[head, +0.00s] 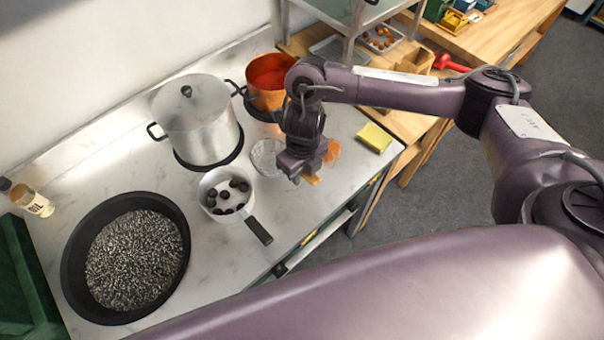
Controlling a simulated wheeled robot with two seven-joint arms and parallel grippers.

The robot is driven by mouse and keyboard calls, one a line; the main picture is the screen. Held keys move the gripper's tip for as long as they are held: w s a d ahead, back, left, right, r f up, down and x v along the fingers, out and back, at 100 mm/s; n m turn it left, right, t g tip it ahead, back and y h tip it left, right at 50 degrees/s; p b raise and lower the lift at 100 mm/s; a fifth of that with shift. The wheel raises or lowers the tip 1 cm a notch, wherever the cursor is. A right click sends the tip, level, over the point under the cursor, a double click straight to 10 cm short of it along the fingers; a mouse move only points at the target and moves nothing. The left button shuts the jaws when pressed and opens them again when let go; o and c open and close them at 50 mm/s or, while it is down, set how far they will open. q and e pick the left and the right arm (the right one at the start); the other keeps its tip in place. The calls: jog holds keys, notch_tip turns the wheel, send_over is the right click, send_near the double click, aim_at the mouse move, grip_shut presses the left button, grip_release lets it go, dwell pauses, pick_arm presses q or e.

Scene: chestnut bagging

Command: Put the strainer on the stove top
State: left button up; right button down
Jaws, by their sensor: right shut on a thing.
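The strainer (264,156) looks like a small round pale mesh bowl just left of my right gripper. A short tan end, apparently its handle, shows below the fingers. My right gripper (303,174) points down over the right part of the pale marble stove top (331,194) and is shut on the strainer's handle. The fingers hide most of the handle. I cannot tell whether the bowl touches the surface or hangs slightly above it. My left gripper is not in view.
A lidded steel pot (197,125), an orange pot (268,82), a white saucepan (218,212) with dark chestnuts and a wide black pan (71,262) surround the strainer. A yellow sponge (374,138) lies near the right edge. Clear marble lies between the saucepan and that edge.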

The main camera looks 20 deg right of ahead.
jog(key=shift+f, duration=0.6)
jog(key=c, duration=1.2)
grip_release()
jog(key=shift+w+r, duration=0.1)
jog(key=shift+r, duration=0.5)
notch_tip(320, 180, up, 11)
jog(key=shift+d+f+p, duration=0.1)
jog(key=shift+p, duration=0.8)
